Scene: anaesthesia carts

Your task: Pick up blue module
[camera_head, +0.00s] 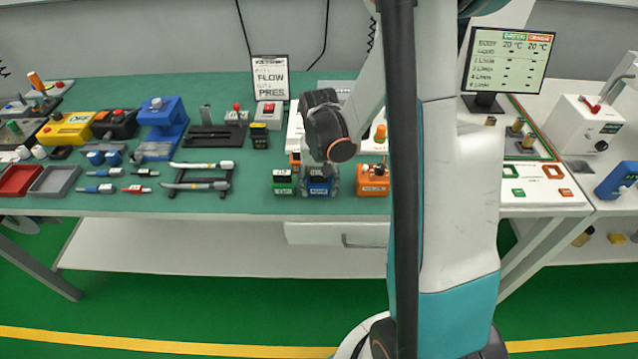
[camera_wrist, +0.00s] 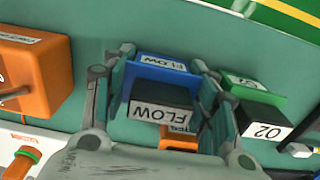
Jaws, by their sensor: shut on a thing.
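The blue module (camera_head: 319,187) stands near the front edge of the green table top in the head view, under my gripper (camera_head: 320,176). In the wrist view the blue module (camera_wrist: 160,72) has a black block with a white FLOW label, and a second FLOW label on its blue face. My gripper (camera_wrist: 165,100) has one finger on each side of it and is shut on it. I cannot tell whether the module is clear of the table.
A green module (camera_head: 284,182) stands close on the left and an orange module (camera_head: 373,180) on the right. Another orange piece (camera_wrist: 180,135) shows just beyond the blue module in the wrist view. Racks, tools and trays fill the table's left.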

